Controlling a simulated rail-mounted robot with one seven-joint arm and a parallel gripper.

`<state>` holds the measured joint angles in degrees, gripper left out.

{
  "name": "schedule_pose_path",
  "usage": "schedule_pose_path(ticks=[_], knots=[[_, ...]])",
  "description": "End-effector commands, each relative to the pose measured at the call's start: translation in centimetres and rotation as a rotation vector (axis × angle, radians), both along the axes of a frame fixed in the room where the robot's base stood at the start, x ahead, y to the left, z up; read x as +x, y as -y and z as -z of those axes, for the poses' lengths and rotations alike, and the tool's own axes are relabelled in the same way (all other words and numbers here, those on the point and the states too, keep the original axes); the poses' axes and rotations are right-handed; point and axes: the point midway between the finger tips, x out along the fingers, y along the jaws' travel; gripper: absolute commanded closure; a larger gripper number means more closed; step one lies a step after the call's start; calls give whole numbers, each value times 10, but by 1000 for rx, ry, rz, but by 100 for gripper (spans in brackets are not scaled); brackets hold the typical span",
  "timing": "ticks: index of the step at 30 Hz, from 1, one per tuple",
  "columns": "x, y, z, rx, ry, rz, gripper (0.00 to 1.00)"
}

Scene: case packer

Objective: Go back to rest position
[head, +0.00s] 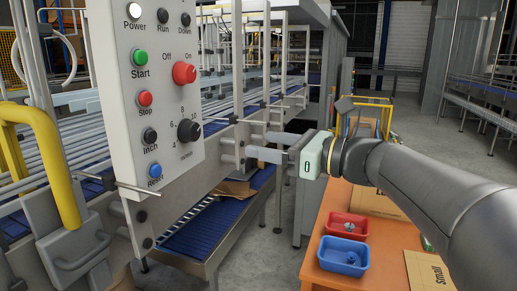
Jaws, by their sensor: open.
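My gripper (270,147) is at the middle of the head view, at the end of my arm, which reaches in from the right. Its two fingers point left toward the machine's side frame and are apart, with nothing seen between them. The gripper is to the right of the control panel (150,90) and above the gap between the machine and the orange table. I cannot tell whether a fingertip touches the frame.
The panel carries a red switch (184,73) and several buttons. A blue conveyor (215,222) with cardboard on it runs below. The orange table (312,225) holds a red bin (346,224), a blue bin (343,256) and cardboard (425,270). A yellow guard handle (50,150) stands at left.

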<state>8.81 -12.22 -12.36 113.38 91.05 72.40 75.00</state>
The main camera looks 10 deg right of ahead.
Motion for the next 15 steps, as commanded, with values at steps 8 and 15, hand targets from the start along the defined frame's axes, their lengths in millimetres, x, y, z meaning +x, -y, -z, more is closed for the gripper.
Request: schedule_pose_path(ticks=[8,15], knots=[[-7,9,0,0,-1,0,37],[-7,9,0,0,-1,-1,37]])
